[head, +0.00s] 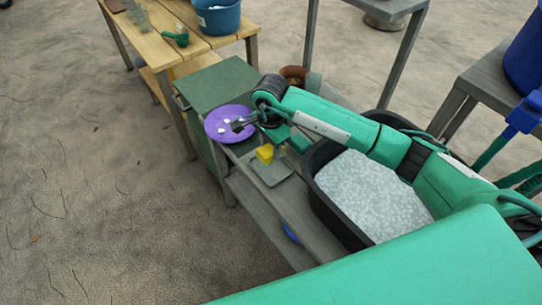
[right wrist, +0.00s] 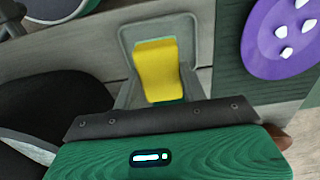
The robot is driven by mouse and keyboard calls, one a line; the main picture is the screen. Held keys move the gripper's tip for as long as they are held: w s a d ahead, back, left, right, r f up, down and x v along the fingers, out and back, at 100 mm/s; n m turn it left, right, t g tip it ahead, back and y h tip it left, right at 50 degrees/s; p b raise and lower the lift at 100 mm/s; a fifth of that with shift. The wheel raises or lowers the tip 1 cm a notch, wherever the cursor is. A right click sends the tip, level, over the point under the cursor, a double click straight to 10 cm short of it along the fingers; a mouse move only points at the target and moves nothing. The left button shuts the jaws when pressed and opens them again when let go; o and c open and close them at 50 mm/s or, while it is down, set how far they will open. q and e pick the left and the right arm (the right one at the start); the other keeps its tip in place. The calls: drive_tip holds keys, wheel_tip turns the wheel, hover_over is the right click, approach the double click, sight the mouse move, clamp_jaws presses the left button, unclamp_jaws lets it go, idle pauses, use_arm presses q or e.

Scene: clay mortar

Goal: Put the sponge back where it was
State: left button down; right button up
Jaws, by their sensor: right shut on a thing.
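The yellow sponge (head: 264,154) is in my right gripper (head: 272,150), which points down with its fingers closed about it. In the right wrist view the sponge (right wrist: 157,70) stands out over a shallow grey tray (right wrist: 127,38), with a thin green edge at its lower end. In the head view the tray (head: 273,177) lies on the grey bench, right under the sponge. I cannot tell whether the sponge touches the tray. The fingers are partly hidden by the gripper body. My left gripper is in neither view.
A purple plate (head: 217,130) with small white pieces lies left of the tray, on a green surface (head: 215,86). A black tub (head: 327,207) of pale pellets stands to the right. A brown pot (head: 293,73) is behind. A wooden table with a blue bucket (head: 218,17) stands farther back.

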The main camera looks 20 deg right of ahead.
wheel_tip(320, 180, down, 6)
drive_tip(key=shift+r+p, duration=0.15)
drive_tip(key=shift+p, duration=0.15)
use_arm(q)
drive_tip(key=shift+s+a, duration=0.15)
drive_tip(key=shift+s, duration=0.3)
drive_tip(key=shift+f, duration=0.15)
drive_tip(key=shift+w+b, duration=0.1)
drive_tip(key=shift+b, duration=0.2)
use_arm(e)
drive_tip(key=shift+f, duration=0.3)
drive_tip(key=o, duration=0.9)
drive_tip(key=shift+r, duration=0.1)
drive_tip(key=shift+c, duration=0.2)
drive_tip(key=shift+o, duration=0.4)
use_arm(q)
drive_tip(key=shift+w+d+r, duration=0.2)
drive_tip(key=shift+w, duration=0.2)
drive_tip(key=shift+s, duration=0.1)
